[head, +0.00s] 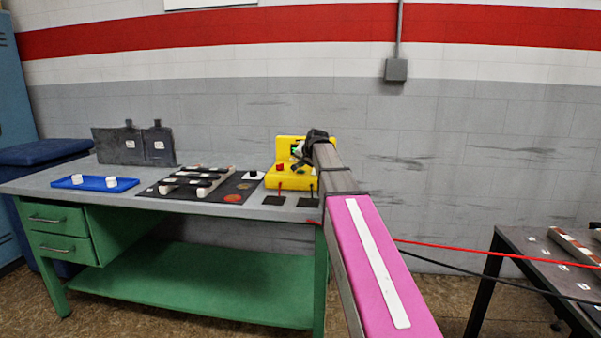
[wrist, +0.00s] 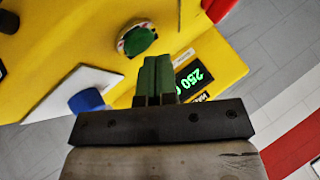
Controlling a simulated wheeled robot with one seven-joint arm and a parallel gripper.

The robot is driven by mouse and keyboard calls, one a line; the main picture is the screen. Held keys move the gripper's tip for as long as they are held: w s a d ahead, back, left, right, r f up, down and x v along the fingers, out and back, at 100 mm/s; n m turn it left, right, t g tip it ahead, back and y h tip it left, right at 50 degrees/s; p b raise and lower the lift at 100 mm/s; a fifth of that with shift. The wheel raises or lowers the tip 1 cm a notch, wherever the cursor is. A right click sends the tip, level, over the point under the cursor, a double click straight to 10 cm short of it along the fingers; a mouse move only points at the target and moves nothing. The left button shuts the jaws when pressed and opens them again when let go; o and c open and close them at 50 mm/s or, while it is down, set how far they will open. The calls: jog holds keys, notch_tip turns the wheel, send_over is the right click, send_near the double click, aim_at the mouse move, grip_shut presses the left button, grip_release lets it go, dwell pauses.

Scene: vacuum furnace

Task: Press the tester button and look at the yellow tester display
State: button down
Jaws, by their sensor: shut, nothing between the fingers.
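The yellow tester (head: 285,179) stands at the right end of the green workbench, and its yellow face (wrist: 215,58) fills much of the wrist view. A round green button (wrist: 137,40) in a pale ring sits on that face. My gripper (head: 299,158) is at the tester; in the wrist view my gripper (wrist: 157,58) is shut and empty, its tips just below and right of the button. I cannot tell whether they touch it. The dark display (wrist: 190,77) shows tilted green digits that look like 250; the fingers and gripper body hide part of it.
A blue knob or button (wrist: 87,100) lies by a white panel (wrist: 70,88). Left on the bench are a black mat (head: 165,192) with pale blocks and a blue tray (head: 75,183). Red and black cables (head: 450,247) cross toward a dark table (head: 520,245) at right.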

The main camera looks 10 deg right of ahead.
jog(key=shift+r, duration=0.4)
jog(key=shift+r, duration=2.5)
